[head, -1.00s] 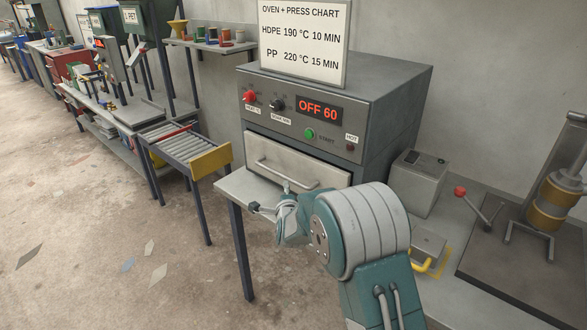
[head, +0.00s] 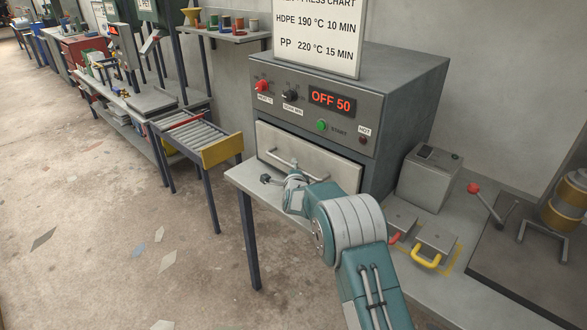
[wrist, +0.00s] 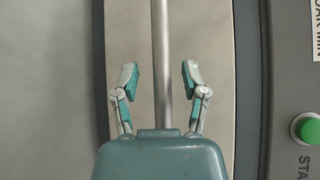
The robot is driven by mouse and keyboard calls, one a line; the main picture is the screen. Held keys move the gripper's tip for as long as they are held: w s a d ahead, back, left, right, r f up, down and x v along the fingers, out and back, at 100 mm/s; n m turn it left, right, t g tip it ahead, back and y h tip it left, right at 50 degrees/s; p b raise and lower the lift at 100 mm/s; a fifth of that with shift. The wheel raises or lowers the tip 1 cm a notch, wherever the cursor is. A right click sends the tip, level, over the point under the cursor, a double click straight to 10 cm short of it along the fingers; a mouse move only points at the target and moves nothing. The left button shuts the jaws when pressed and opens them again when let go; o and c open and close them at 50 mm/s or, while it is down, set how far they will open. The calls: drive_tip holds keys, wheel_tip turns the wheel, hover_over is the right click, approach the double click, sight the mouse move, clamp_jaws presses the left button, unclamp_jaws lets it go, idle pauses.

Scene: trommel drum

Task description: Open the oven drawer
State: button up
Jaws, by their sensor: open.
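The oven (head: 400,100) is a grey box on a bench. Its pale drawer front (head: 335,165) has a dark gap along its top; I see no clear pull-out. The bar handle (head: 277,158) crosses the drawer front. My gripper (head: 284,175) is at the handle, hiding part of it. In the wrist view my gripper (wrist: 160,82) is open, and the handle (wrist: 161,40) runs lengthwise between its two fingers, with a space on either side. The fingers do not touch the bar. How deep the bar sits between them I cannot tell. The drawer front (wrist: 210,40) fills the background.
Above the drawer are red and black knobs, a green start button (head: 321,125) and a display reading OFF 50. A roller table (head: 195,138) stands to the left. A grey box (head: 428,180) and a yellow-handled plate (head: 435,245) lie to the right. Floor at left is mostly open.

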drive_tip(key=shift+w+a, duration=0.2)
drive_tip(key=shift+w, duration=0.2)
drive_tip(key=shift+d, duration=0.1)
clamp_jaws()
drive_tip(key=shift+s+f, duration=0.1)
drive_tip(key=s+a, duration=1)
drive_tip(key=s, duration=0.4)
drive_tip(key=s+a, duration=1.1)
drive_tip(key=s, duration=0.2)
drive_tip(key=shift+s+a, duration=0.2)
drive_tip(key=shift+s, duration=0.15)
drive_tip(key=shift+f, duration=0.1)
